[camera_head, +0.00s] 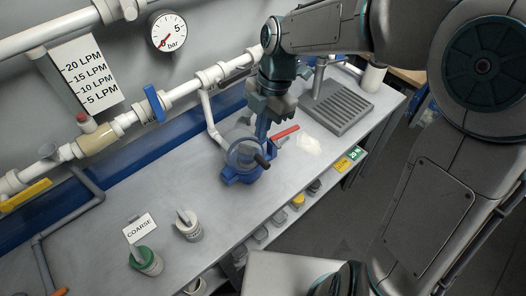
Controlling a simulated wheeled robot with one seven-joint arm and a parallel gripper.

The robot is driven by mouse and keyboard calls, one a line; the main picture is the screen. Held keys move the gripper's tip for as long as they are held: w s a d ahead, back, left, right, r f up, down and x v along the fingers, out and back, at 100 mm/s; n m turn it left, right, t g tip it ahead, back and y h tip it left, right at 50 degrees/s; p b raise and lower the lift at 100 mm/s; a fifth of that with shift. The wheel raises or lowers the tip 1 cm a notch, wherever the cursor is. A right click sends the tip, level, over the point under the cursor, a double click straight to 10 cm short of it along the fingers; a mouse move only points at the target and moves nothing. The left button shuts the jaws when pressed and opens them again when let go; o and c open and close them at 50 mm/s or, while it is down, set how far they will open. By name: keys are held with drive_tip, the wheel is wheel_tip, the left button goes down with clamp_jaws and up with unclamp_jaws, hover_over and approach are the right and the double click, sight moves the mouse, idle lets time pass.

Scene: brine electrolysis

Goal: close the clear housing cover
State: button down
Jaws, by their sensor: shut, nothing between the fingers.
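The clear housing cover (240,152) is a round transparent piece with a grey rim and a dark handle (262,161). It sits at a blue base (240,177) on the grey bench, in the middle of the picture. The cover looks tilted, but I cannot tell how far it stands open. My gripper (267,122) points down just behind and above the housing, to the upper right of the cover. It is shut with nothing held. Its fingertips overlap a blue upright part of the housing in the picture, and I cannot tell whether they touch it.
A red lever (285,132) sticks out right of the housing. A white powdery patch (309,145) and a slotted grey drip tray (337,106) lie beyond. Pipes with a blue valve handle (154,103) run along the wall. Two small jars and a COARSE card (139,228) stand front left.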

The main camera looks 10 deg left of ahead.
hover_over(263, 162)
drive_tip(key=s+a, duration=0.1)
drive_tip(key=s, duration=0.1)
wheel_tip(263, 162, down, 7)
drive_tip(key=f, duration=0.1)
drive_tip(key=w+f, duration=0.1)
drive_tip(key=w+d+f+p, duration=0.1)
drive_tip(key=shift+f, duration=0.15)
